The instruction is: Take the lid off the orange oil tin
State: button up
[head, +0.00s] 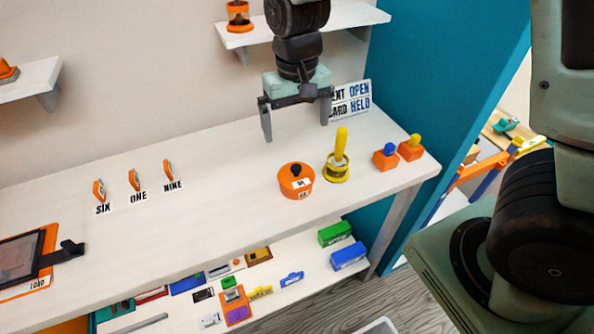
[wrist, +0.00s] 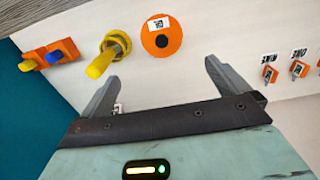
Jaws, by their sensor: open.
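The orange oil tin (head: 296,182) is a short round tin standing on the white table. Its lid (head: 295,171) is on top, orange with a dark knob and a small white tag. In the wrist view the tin (wrist: 168,28) shows from above, beyond the fingertips, with the dark knob (wrist: 162,41) near its middle. My gripper (head: 298,130) is open and empty, above the table and behind the tin in the head view. In the wrist view my gripper (wrist: 160,75) has its fingers wide apart and touches nothing.
A yellow stick in a yellow ring base (head: 338,165) stands just right of the tin. Orange blocks with blue and yellow knobs (head: 397,153) are farther right. A lettered sign (head: 350,100) stands behind. Orange switches (head: 135,180) are left, with clear table between.

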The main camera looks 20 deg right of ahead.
send_over(297, 167)
jog(key=f, duration=0.4)
jog(key=w+f, duration=0.1)
jog(key=f, duration=0.1)
jog(key=shift+f, duration=0.4)
jog(key=shift+s+f+p, duration=0.25)
jog(key=shift+f+p, duration=0.15)
jog(key=shift+f, duration=1)
jog(key=shift+s+f+p, duration=0.2)
jog(key=shift+f+p, duration=0.2)
jog(key=shift+f, duration=0.95)
jog(key=c, duration=1)
